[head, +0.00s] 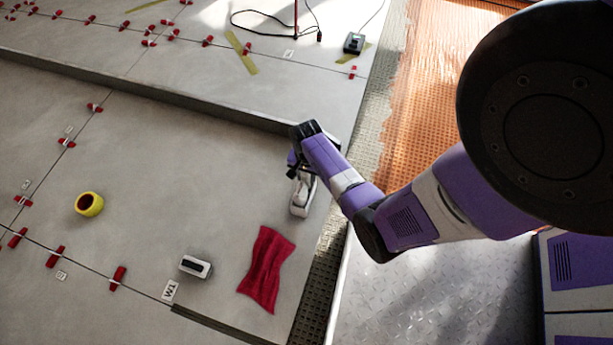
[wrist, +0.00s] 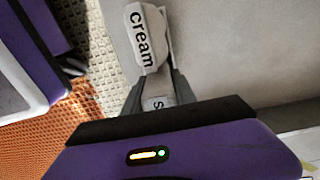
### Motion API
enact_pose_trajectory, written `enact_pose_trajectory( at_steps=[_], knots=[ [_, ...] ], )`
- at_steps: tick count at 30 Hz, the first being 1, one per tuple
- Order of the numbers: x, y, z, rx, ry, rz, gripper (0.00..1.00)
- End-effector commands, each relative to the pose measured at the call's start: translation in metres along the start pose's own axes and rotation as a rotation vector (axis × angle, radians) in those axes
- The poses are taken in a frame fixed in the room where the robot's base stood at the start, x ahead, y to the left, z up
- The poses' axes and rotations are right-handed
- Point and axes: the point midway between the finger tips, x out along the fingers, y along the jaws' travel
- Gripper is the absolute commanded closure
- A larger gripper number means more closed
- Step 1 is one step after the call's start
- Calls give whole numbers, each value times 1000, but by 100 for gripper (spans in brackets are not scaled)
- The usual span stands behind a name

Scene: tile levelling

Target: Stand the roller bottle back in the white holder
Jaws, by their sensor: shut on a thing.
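The roller bottle (wrist: 145,45) is a pale, rounded body marked "cream" in the wrist view. My gripper (wrist: 157,92) is shut on it; a partly hidden pale piece with an "S" shows between the fingers. In the head view my gripper (head: 298,172) points down near the right edge of the grey tiles. A long white piece (head: 298,209), seemingly the white holder, shows just below it with a greyish shape over it. The arm hides part of both. I cannot tell whether the bottle touches the holder.
A red cloth (head: 264,270) lies in front of the gripper. A white block with a dark top (head: 195,266) and a yellow tape roll (head: 89,204) are further left. Red levelling clips (head: 117,278) line the tile joints. Bare tile lies left of the gripper.

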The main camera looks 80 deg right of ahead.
Motion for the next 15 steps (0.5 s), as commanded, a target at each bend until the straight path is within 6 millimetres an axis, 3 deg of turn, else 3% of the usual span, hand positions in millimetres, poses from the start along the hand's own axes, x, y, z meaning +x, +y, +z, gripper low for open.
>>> enact_pose_trajectory(
  at_steps=[3,10,11,13,15],
  knots=[
    [18,0,0,0,-1,1,100],
    [19,0,-1,0,1,0,100],
    [19,0,0,0,0,0,61],
    [19,0,0,0,0,0,48],
    [19,0,0,0,0,0,45]
  ],
)
